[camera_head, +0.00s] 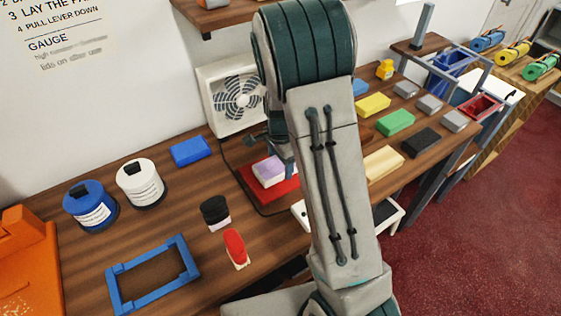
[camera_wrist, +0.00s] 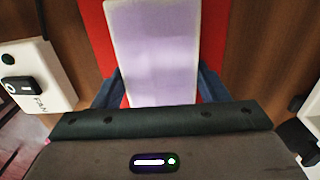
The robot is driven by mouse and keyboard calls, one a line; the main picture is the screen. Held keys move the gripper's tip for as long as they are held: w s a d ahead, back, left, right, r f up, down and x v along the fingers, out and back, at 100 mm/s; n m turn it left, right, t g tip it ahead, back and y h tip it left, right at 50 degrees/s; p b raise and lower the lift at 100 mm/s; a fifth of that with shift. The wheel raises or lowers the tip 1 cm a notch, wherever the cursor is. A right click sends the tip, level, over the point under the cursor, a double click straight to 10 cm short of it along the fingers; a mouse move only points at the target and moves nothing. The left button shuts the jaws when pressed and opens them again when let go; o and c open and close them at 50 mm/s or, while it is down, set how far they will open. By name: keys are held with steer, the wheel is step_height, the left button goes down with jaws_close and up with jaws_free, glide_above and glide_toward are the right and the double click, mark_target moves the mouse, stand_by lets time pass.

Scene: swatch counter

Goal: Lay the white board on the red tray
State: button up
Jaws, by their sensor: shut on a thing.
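The white board (camera_head: 269,171) looks pale lavender with white edges. It is over the red tray (camera_head: 284,191), whose right part is hidden behind my arm. In the wrist view the board (camera_wrist: 152,45) is between the two blue fingers of my gripper (camera_wrist: 160,90), with the red tray (camera_wrist: 214,40) showing on both sides of it. My gripper is shut on the board. I cannot tell whether the board touches the tray. In the head view my gripper (camera_head: 268,145) is partly hidden by my arm.
A white fan (camera_head: 236,98) stands behind the tray. A blue block (camera_head: 191,151), a black-topped stamp (camera_head: 215,211) and a red-topped one (camera_head: 236,247) are to its left. Several coloured blocks lie right of my arm. A white box marked FAN (camera_wrist: 38,75) is beside the tray.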

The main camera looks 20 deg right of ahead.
steer(key=shift+f, duration=0.25)
steer(key=o, duration=1.1)
steer(key=shift+o, duration=0.2)
steer(key=shift+r, duration=0.1)
step_height(320, 180, up, 12)
steer(key=s+r+n+t, duration=0.1)
steer(key=s+r+n, duration=0.2)
steer(key=s+n, duration=0.4)
steer(key=s+r+n+t, duration=0.2)
steer(key=s+n, duration=0.5)
steer(key=s, duration=0.7)
steer(key=shift+r+b, duration=0.3)
steer(key=shift+r, duration=0.2)
